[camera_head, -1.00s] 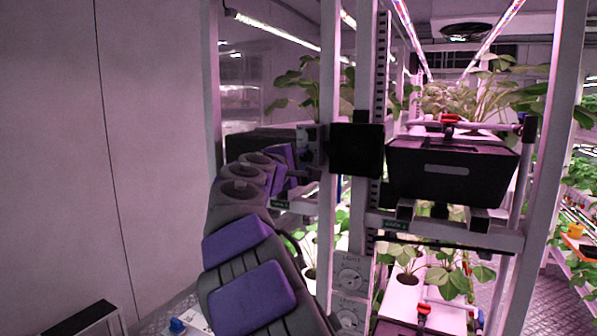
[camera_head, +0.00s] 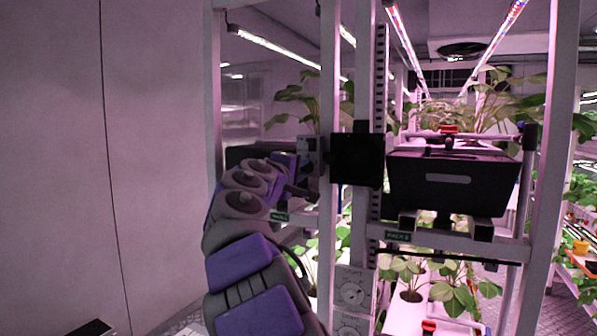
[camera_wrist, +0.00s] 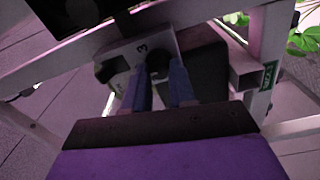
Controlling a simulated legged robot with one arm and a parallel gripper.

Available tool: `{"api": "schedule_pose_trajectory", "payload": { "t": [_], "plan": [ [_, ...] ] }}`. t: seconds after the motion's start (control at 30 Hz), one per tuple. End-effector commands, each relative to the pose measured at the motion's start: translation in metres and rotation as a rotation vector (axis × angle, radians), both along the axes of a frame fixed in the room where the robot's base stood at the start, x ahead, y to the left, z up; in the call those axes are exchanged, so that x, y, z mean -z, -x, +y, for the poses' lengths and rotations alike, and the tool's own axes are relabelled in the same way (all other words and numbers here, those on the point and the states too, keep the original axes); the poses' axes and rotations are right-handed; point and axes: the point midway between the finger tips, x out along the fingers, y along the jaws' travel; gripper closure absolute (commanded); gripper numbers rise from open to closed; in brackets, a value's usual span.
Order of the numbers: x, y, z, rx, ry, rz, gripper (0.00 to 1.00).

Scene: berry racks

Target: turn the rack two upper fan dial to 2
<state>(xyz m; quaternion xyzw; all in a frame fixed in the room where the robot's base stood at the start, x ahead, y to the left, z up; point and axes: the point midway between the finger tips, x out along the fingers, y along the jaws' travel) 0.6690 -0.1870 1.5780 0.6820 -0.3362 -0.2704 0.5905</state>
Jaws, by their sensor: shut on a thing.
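In the wrist view, a dark round dial (camera_wrist: 157,62) sits on a pale panel (camera_wrist: 131,50) marked with a "3" near the knob. The two blue-grey fingers of my gripper (camera_wrist: 159,80) reach up to the dial, one on each side, and are shut on it. The dial's pointer is hidden, so its setting cannot be read. In the head view, my arm reaches to the left side of the rack post (camera_head: 328,120), by a small pale panel (camera_head: 309,147). My fingertips cannot be made out there.
A black box (camera_head: 362,158) is on the posts beside my arm. A dark planter (camera_head: 450,185) stands on the rack to the right. A green label (camera_head: 397,237) marks the rail. A plain wall (camera_head: 50,150) is at left.

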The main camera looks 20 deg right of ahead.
Motion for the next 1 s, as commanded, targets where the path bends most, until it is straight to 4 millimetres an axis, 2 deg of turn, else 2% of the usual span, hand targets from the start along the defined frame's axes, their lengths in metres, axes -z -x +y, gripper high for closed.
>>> {"api": "schedule_pose_trajectory", "payload": {
  "t": [0.03, 0.1, 0.13, 0.4, 0.77, 1.0],
  "plan": [
    [0.006, -0.001, -0.003, 0.006, -0.008, 0.009, 1.00],
    [0.007, -0.001, -0.003, 0.007, -0.009, 0.010, 1.00],
    [0.007, -0.001, -0.003, 0.007, -0.009, 0.010, 0.74],
    [0.004, -0.001, -0.002, 0.004, -0.005, 0.006, 0.49],
    [0.002, 0.003, 0.004, 0.001, -0.002, 0.004, 0.49],
    [0.001, 0.024, 0.029, 0.003, 0.001, 0.005, 0.49]
  ]
}}
